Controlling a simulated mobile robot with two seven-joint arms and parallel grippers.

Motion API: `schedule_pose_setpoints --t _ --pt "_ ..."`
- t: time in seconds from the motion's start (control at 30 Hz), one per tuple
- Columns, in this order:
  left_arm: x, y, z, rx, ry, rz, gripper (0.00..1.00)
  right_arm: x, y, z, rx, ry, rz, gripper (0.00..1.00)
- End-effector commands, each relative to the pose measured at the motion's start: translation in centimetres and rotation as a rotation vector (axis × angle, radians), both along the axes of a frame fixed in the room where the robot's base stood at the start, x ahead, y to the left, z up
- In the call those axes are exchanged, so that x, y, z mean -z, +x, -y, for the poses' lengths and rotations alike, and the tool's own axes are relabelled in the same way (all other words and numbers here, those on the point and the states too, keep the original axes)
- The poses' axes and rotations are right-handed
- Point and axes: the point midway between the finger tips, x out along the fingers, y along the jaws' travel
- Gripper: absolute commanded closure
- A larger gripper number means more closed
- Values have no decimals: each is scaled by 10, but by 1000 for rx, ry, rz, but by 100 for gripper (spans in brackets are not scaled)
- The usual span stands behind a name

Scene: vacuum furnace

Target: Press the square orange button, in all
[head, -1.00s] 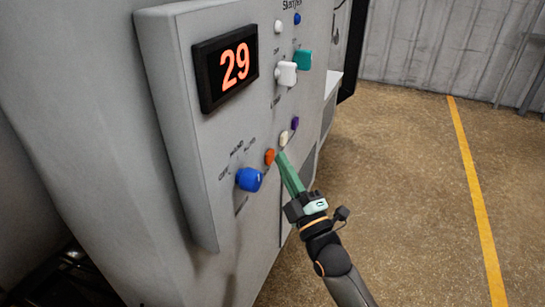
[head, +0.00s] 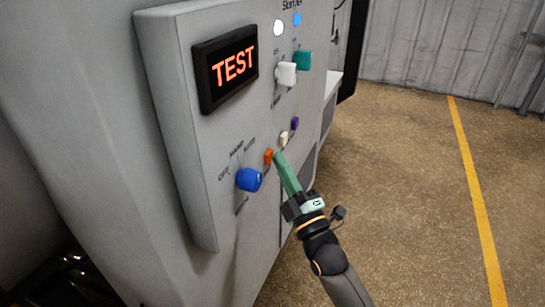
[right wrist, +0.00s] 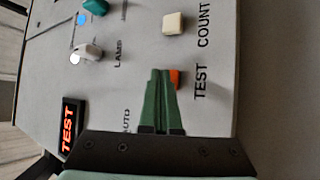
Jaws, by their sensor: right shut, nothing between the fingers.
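In the right wrist view the orange button (right wrist: 175,78) shows beside the "TEST" label, partly hidden behind my fingers. My right gripper (head: 279,157) is shut and empty, its green fingertips right at the orange button; I cannot tell whether they touch it. It also shows in the right wrist view (right wrist: 160,75). The display (head: 234,66) reads "TEST" in orange. My left gripper is not in view.
A blue knob (head: 249,180), a cream button (head: 284,138) and a purple button (head: 295,123) are near the orange one. Higher up are a white knob (head: 286,73), a teal knob (head: 303,60), a lit white lamp (head: 278,28) and a lit blue lamp (head: 297,19). Floor at right is clear.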

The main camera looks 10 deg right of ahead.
Motion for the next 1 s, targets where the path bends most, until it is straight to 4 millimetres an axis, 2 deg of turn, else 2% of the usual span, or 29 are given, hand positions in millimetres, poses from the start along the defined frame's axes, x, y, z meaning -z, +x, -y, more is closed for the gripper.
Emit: schedule_pose_setpoints --t 0.3,0.67,1.0 --pt "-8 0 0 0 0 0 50 -1 -9 13 1 -2 0 100" --pt "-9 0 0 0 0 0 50 0 -11 15 1 -1 -1 100" --pt "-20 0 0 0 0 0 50 0 -29 42 1 -2 -2 100"
